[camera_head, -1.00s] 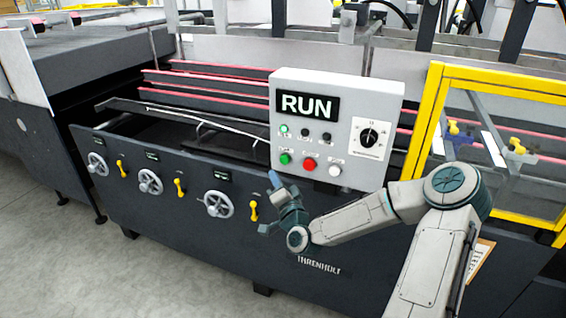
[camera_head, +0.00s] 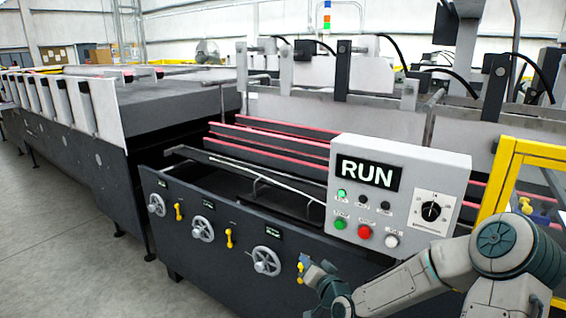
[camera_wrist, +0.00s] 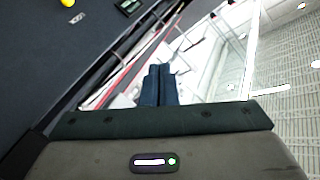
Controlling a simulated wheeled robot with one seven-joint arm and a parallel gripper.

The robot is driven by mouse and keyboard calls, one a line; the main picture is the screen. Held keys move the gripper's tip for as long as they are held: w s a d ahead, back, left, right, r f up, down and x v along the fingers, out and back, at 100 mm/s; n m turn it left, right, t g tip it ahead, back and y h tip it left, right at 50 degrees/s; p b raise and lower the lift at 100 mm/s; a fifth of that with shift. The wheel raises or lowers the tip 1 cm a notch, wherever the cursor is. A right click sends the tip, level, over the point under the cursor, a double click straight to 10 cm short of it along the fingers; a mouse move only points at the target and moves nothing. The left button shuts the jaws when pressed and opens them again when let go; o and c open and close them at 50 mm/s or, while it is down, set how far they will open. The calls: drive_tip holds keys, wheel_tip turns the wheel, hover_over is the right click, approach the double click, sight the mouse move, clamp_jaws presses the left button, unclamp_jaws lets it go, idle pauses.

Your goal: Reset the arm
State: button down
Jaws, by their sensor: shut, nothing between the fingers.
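My arm (camera_head: 405,288) shows at the lower right of the head view, bent in front of the folder gluer. My gripper (camera_head: 308,270) is below the control box, near the machine's dark front panel. In the wrist view my gripper's two dark blue fingers (camera_wrist: 159,84) lie side by side, shut with nothing between them. The grey control box (camera_head: 398,190) has a display (camera_head: 370,173) reading RUN and a lit green lamp (camera_head: 341,194).
The dark front panel (camera_head: 225,262) carries handwheels (camera_head: 266,261) and yellow levers (camera_head: 229,238). A yellow-framed guard (camera_head: 500,180) stands at the right, close to my arm. Open grey floor (camera_head: 70,235) lies at the left.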

drive_tip(key=s+d+f+n+g+h, duration=0.2)
drive_tip(key=s+n+g+h, duration=0.25)
drive_tip(key=s+g, duration=0.35)
drive_tip(key=s+d+r+g+h, duration=0.1)
drive_tip(key=s+r, duration=0.5)
drive_tip(key=s, duration=0.6)
drive_tip(key=s+d+r+g, duration=0.3)
drive_tip(key=s+r, duration=0.3)
drive_tip(key=s, duration=0.6)
drive_tip(key=shift+s+h, duration=0.35)
drive_tip(key=shift+m, duration=0.25)
